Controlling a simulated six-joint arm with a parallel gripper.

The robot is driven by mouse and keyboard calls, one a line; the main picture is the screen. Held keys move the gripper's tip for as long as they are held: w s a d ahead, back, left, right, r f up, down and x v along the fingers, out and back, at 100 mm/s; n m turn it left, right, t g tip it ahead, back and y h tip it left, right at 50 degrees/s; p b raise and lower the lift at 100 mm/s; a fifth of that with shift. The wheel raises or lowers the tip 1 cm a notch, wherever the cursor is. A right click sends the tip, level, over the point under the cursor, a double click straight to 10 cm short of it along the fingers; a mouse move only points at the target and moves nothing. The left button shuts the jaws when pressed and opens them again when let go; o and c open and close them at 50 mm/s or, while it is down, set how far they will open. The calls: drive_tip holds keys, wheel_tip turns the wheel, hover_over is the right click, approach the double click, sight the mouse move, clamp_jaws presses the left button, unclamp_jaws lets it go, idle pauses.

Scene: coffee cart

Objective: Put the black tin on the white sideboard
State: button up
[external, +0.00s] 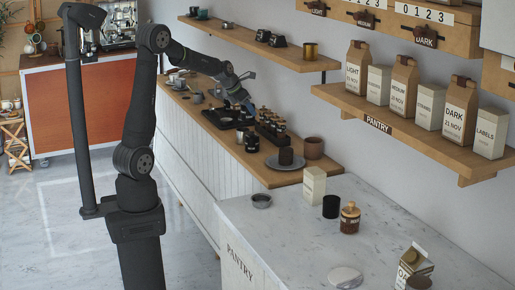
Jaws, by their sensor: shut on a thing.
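My gripper (246,106) is low over the far part of the wooden top, beside a dark tray (221,120) and a rack of small jars (271,125). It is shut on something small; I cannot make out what. A black tin (331,207) stands upright on the marble-topped white PANTRY counter (300,255) in front, apart from my gripper. Another dark cylinder (286,156) stands on a grey plate (285,163) at the near end of the wooden top. The long white panelled cabinet (195,160) carries that wooden top. I cannot tell which white unit is the sideboard.
A carton (412,266) and a round white disc (345,277) are at the front. Wall shelves (400,125) overhang the right. Marble is bare between.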

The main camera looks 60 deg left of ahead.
drive_tip(key=a+f, duration=0.2)
drive_tip(key=a, duration=0.2)
drive_tip(key=a+f, duration=0.2)
drive_tip(key=a, duration=0.2)
drive_tip(key=a+f, duration=0.3)
drive_tip(key=a, duration=0.1)
drive_tip(key=shift+s+a, duration=0.3)
drive_tip(key=shift+s, duration=0.1)
drive_tip(key=shift+f, duration=2)
drive_tip(key=shift+f, duration=0.2)
drive_tip(key=o, duration=1)
drive_tip(key=shift+o, duration=0.2)
drive_tip(key=shift+r, duration=0.1)
